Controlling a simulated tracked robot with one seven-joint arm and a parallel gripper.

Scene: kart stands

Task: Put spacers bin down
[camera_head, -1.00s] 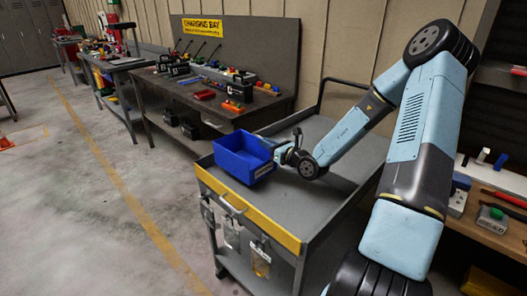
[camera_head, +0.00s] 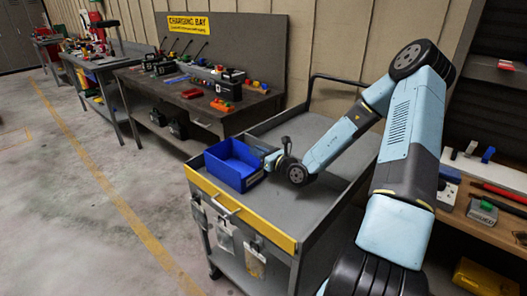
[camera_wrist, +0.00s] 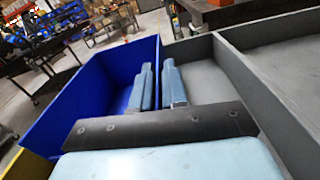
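The spacers bin (camera_head: 229,170), a blue open-topped box, is at the front left corner of the grey cart's top tray (camera_head: 285,202). It looks upright, at or very close to the tray surface; I cannot tell whether its base touches. My gripper (camera_head: 275,158) is at the bin's right wall. In the wrist view, the fingers (camera_wrist: 157,86) straddle that wall of the bin (camera_wrist: 100,85), one inside and one outside, closed on it. The visible inside of the bin looks empty, but part is hidden by the gripper.
The cart has a yellow front edge (camera_head: 239,209), with clear pouches hanging below. The tray is clear to the right of the bin, under my arm. A charging bench (camera_head: 195,95) stands behind left; a wooden bench with tools (camera_head: 490,210) is at right.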

